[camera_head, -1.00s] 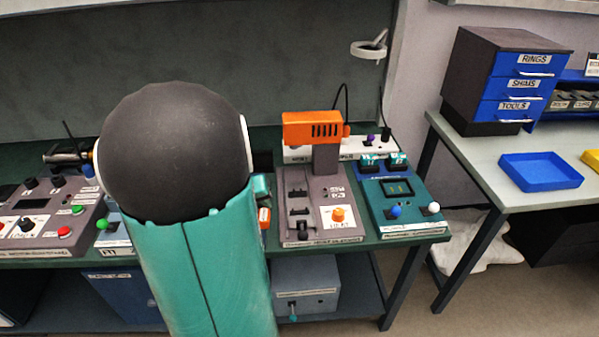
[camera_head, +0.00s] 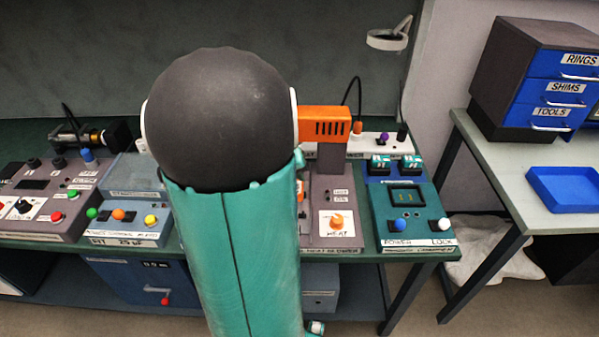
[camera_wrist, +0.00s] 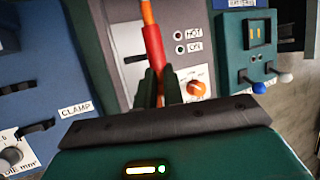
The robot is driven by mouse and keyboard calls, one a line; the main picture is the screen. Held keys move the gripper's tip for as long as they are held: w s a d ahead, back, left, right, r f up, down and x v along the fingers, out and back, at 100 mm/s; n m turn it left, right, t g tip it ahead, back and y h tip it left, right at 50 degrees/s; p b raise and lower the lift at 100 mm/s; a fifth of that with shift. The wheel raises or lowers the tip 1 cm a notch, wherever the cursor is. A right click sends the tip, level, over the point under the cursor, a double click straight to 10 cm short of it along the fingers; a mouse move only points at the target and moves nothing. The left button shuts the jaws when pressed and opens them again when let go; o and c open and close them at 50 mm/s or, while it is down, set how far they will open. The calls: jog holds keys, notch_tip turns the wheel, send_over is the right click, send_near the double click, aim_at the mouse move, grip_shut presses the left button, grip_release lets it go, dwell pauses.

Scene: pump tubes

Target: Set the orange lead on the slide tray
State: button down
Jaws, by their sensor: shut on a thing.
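The orange lead (camera_wrist: 153,42) shows in the wrist view as a red-orange rod with a paler orange upper end. My gripper (camera_wrist: 159,88) is shut on its lower part, between two dark green fingers. The lead stands up from the fingers, in front of the grey heater unit (camera_wrist: 180,50) with its HOT lamp and orange knob. In the head view, my arm hides the gripper and the lead. I cannot make out a slide tray for certain in either view.
The heater unit has an orange overhanging head (camera_head: 325,122). A teal unit (camera_head: 405,215) stands right of it. A blue CLAMP unit (camera_wrist: 40,80) is at left in the wrist view. A side table holds a blue tray (camera_head: 565,188) and drawers (camera_head: 545,80).

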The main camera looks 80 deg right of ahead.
jog(key=shift+w+a+f, duration=0.15)
jog(key=shift+f, duration=1.75)
jog(key=shift+w+a+f, duration=0.1)
jog(key=shift+f, duration=1.75)
jog(key=c, duration=1.4)
grip_release()
jog(key=shift+c, duration=0.2)
jog(key=shift+r, duration=0.1)
jog(key=v, duration=1.3)
jog(key=shift+r, duration=0.25)
